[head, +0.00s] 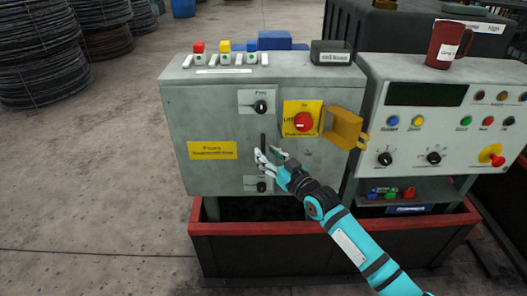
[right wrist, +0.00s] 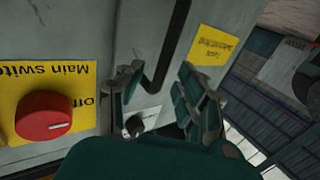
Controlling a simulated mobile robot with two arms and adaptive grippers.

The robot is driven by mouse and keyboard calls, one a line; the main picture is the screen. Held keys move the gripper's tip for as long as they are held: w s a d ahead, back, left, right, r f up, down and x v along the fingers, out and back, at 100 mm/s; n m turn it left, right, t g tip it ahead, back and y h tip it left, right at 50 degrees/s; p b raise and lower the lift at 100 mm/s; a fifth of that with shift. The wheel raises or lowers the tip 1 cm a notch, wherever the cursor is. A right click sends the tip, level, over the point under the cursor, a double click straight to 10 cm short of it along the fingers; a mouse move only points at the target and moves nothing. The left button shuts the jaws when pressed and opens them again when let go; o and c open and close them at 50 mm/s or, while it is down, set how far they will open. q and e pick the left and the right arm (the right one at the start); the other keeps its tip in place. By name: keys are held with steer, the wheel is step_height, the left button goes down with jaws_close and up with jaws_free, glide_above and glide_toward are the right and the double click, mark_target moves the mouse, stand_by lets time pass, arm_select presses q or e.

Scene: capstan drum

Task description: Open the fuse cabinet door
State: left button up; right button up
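The grey fuse cabinet (head: 215,115) stands in the middle of the head view, and its front looks closed. A yellow label (head: 212,150) is on the left of its front. A black upright bar handle (head: 263,139) is at the middle of the front; it also shows in the right wrist view (right wrist: 172,45). My right gripper (head: 270,156) is at the handle's lower end. In the right wrist view its fingers (right wrist: 168,95) are spread, one on each side of the handle, with gaps visible. Whether either finger touches the handle is unclear. My left gripper is out of view.
Right of the handle are the red main switch (head: 303,121) and a yellow flap (head: 343,127) sticking out. Small dark knobs (head: 260,106) sit above and below the handle. A control console (head: 440,120) with a red mug (head: 447,45) adjoins at right.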

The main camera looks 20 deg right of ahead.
steer(key=shift+x, duration=1.2)
jaws_close()
